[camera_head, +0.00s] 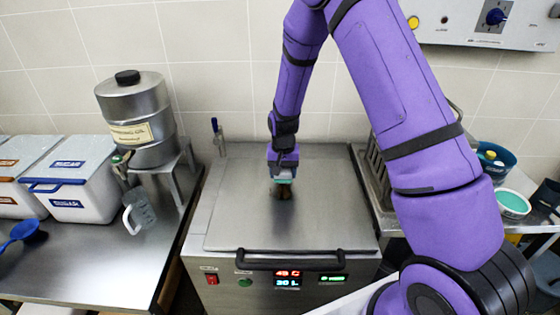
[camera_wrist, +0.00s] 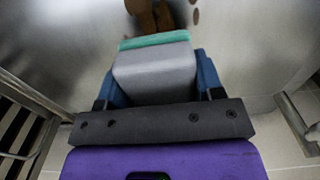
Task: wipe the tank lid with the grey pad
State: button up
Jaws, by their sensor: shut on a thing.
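The tank lid (camera_head: 335,205) is a flat brushed-steel plate with a dark front handle (camera_head: 305,260). My gripper (camera_head: 283,170) is over the middle of the lid, pointing down. In the wrist view my gripper (camera_wrist: 157,82) has its blue fingers shut on both sides of the grey pad (camera_wrist: 155,70), which has a teal-green face at its far edge. A brown patch (camera_head: 283,193) shows on the lid just in front of the pad. Brown marks (camera_wrist: 195,17) also show in the wrist view. I cannot tell whether the pad touches the lid.
A steel dispenser (camera_head: 140,115) on a stand, a clear jug (camera_head: 139,212) and white bins (camera_head: 75,180) are at left. A bottle (camera_head: 217,135) stands behind the lid's left corner. A rack (camera_head: 375,180) and bowls (camera_head: 513,205) are at right. The lid is otherwise clear.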

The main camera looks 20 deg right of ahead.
jog(key=shift+r, duration=2.25)
